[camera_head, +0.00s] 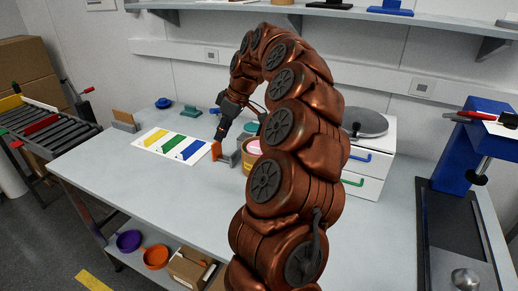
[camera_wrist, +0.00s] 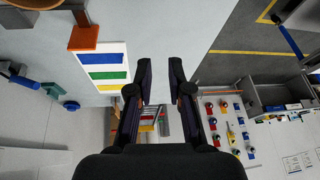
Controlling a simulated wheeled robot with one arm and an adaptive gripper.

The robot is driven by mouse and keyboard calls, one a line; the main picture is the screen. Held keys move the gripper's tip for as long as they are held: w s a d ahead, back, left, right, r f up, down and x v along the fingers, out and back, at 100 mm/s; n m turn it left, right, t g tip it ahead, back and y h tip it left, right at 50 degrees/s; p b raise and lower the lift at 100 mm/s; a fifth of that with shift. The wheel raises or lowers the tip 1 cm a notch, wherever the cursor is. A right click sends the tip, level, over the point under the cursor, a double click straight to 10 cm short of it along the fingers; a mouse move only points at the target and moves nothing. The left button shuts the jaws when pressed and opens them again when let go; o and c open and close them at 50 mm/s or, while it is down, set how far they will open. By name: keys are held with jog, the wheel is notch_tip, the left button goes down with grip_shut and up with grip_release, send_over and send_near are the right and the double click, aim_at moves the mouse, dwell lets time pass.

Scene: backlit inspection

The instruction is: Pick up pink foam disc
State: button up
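The pink foam disc (camera_head: 254,146) shows in the head view at the top of a round tan container (camera_head: 247,160) on the workbench. My arm hides its right side. I cannot make it out in the wrist view. My gripper (camera_head: 219,137) is above the bench, to the left of the disc and apart from it. In the wrist view my gripper (camera_wrist: 159,82) has its two dark fingers spread, with nothing between them.
An orange block (camera_head: 216,150) with a grey plate stands close below my gripper; the block also shows in the wrist view (camera_wrist: 83,38). A striped sheet (camera_head: 172,144) lies left. White drawers (camera_head: 370,165) stand right. The bench's front left is clear.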

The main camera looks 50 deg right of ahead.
jog(key=m+h, duration=0.1)
send_near(255, 148)
jog(key=f, duration=0.1)
jog(key=shift+w+p+x, duration=0.2)
jog(key=shift+p+x, duration=1.7)
jog(key=shift+x, duration=1.7)
jog(key=shift+w+f, duration=0.15)
jog(key=shift+f, duration=0.2)
jog(key=shift+t, duration=0.3)
jog(key=shift+c, duration=0.3)
grip_shut()
